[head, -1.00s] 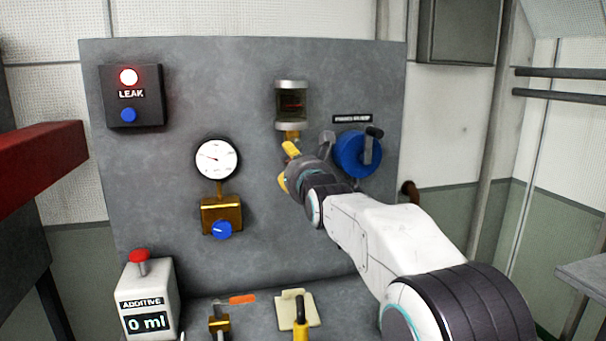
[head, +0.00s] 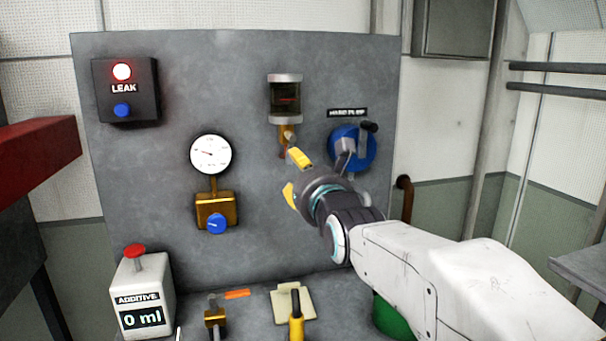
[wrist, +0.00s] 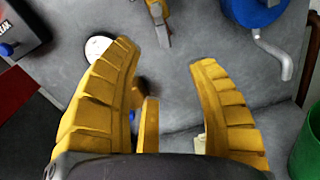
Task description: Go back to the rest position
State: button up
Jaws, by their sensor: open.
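My gripper (head: 297,177) is open and empty in the head view, in front of the grey panel. It is below the sight glass (head: 285,99) and left of the blue hand pump wheel (head: 349,150). In the wrist view its yellow fingers (wrist: 165,95) stand wide apart with nothing between them. A small valve under the sight glass shows beyond the fingertips there, apart from them. My arm reaches in from the lower right.
The grey panel (head: 130,200) bears a lit red leak box (head: 140,85), a round gauge (head: 210,154) and a brass valve with a blue knob (head: 217,223). The additive dispenser (head: 143,290) reads 0 ml. A red beam (head: 40,155) is at left. A green container (head: 392,318) is partly hidden behind my arm.

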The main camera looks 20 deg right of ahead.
dwell(0.3)
jog(key=s+f+m+g+p, duration=0.3)
jog(key=s+f+m+g, duration=0.2)
jog(key=s+m, duration=0.5)
jog(key=s+f+m+g+p, duration=0.4)
jog(key=s+f+m, duration=0.2)
jog(key=s+m, duration=0.5)
jog(key=s+f+m+g+p, duration=0.4)
jog(key=s+f+m+g, duration=0.1)
jog(key=s+m, duration=0.6)
jog(key=shift+f+m+g, duration=0.3)
jog(key=shift+f+m, duration=0.55)
jog(key=shift+m, duration=0.35)
